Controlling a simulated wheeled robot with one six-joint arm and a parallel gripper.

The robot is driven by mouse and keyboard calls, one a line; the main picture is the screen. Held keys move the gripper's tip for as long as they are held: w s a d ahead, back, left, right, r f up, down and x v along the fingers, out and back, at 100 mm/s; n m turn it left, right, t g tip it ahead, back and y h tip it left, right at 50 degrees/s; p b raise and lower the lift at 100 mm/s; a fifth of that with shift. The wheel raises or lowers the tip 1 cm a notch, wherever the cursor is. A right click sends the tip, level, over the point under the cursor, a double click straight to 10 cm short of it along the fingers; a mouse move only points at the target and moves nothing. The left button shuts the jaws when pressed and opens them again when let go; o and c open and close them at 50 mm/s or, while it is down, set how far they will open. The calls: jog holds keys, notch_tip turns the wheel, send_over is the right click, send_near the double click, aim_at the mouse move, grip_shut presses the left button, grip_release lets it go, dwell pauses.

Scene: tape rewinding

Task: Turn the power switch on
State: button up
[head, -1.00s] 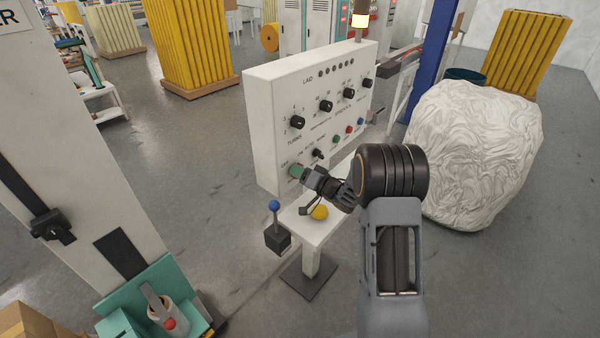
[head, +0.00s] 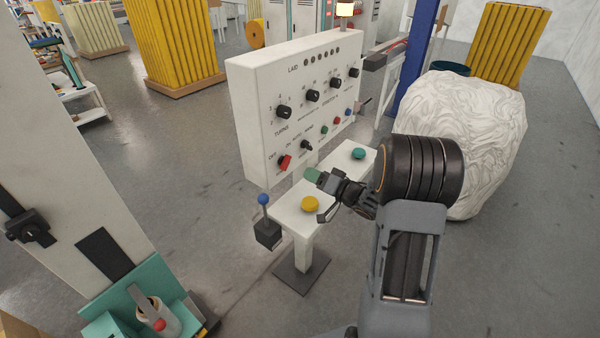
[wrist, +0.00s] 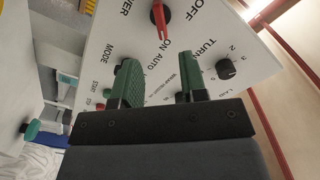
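The power switch is a red-handled knob (head: 285,162) at the lower left of the white control panel (head: 250,110). It also shows at the top of the wrist view (wrist: 160,20), between the POWER and OFF labels, with one end of its red handle by the ON label. My gripper (head: 312,174) is just in front of the panel's lower left, apart from the switch. Its green fingers (wrist: 160,85) stand apart with nothing between them, so it is open and empty.
Black knobs (head: 313,96) and small coloured buttons (head: 337,125) are elsewhere on the panel. Below is a white shelf (head: 285,205) with a yellow button (head: 310,204) and a teal button (head: 358,153). A blue-topped lever (head: 263,200) stands at its left end. A wrapped white bale (head: 470,130) is to the right.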

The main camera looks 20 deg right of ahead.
jog(key=shift+v, duration=2)
